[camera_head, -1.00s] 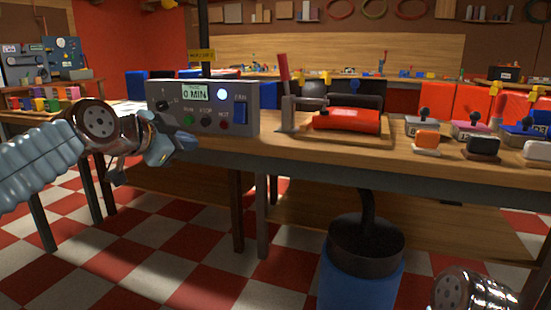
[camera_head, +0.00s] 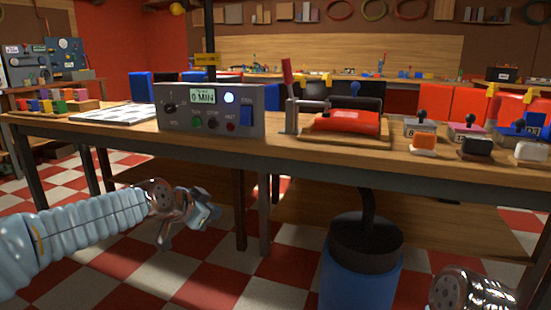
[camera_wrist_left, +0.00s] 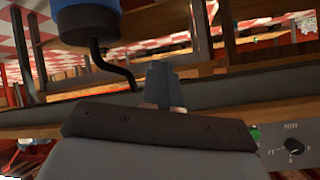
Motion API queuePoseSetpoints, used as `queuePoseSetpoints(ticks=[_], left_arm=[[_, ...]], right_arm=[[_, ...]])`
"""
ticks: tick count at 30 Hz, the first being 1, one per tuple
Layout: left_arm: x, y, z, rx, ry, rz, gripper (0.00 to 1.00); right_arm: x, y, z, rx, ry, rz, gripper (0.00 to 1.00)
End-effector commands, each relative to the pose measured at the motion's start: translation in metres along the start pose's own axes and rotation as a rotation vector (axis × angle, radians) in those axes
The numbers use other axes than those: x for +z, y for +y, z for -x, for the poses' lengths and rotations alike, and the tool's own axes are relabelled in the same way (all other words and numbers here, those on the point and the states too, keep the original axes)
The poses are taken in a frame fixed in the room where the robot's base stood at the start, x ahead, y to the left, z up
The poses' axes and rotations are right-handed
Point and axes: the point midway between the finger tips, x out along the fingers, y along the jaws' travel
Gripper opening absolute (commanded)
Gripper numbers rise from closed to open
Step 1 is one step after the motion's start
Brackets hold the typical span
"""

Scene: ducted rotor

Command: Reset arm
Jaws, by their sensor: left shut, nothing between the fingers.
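My left gripper (camera_head: 203,213) is shut and empty, in front of the table and below the level of its top. In the left wrist view its closed fingers (camera_wrist_left: 162,84) point toward the table's underside and edge. The grey control box (camera_head: 210,110) stands on the table above and behind the gripper, apart from it, with a display reading 0 MIN, a lit white lamp and a blue switch. The rounded metal part of my right arm (camera_head: 470,290) shows at the lower right edge of the head view; its gripper is out of view.
The wooden table (camera_head: 280,150) runs across the view, holding a red press (camera_head: 345,122) and several handled stamps (camera_head: 424,140). A blue bin (camera_head: 360,275) with a dark funnel top stands below its front edge. The checkered floor left of the bin is clear.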

Motion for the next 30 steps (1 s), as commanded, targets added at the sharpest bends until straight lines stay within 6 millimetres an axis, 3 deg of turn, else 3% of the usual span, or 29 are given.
queuePoseSetpoints(ticks=[5,9,13,15,18,21,24,30], left_arm=[[0.090,0.050,-0.067,0.076,-0.150,0.198,0.00],[0.188,0.117,-0.104,0.133,-0.308,0.413,0.00],[0.276,0.190,-0.106,0.169,-0.465,0.621,0.00],[0.317,0.230,-0.096,0.183,-0.551,0.732,0.00],[0.362,0.282,-0.071,0.192,-0.661,0.873,0.00],[0.389,0.320,-0.046,0.192,-0.744,0.979,0.00],[0.404,0.343,-0.029,0.191,-0.796,1.043,0.00],[0.410,0.353,-0.021,0.186,-0.820,1.077,0.00]], right_arm=[[0.001,-0.006,0.012,-0.002,-0.002,0.003,0.43],[0.002,-0.011,0.022,-0.004,-0.004,0.005,0.43],[0.003,-0.016,0.031,-0.006,-0.007,0.007,0.43],[0.003,-0.019,0.036,-0.007,-0.008,0.008,0.43],[0.004,-0.022,0.041,-0.008,-0.010,0.010,0.43],[0.004,-0.024,0.045,-0.009,-0.011,0.011,0.43],[0.004,-0.025,0.046,-0.010,-0.011,0.012,0.43],[0.004,-0.025,0.046,-0.010,-0.011,0.013,0.43]])
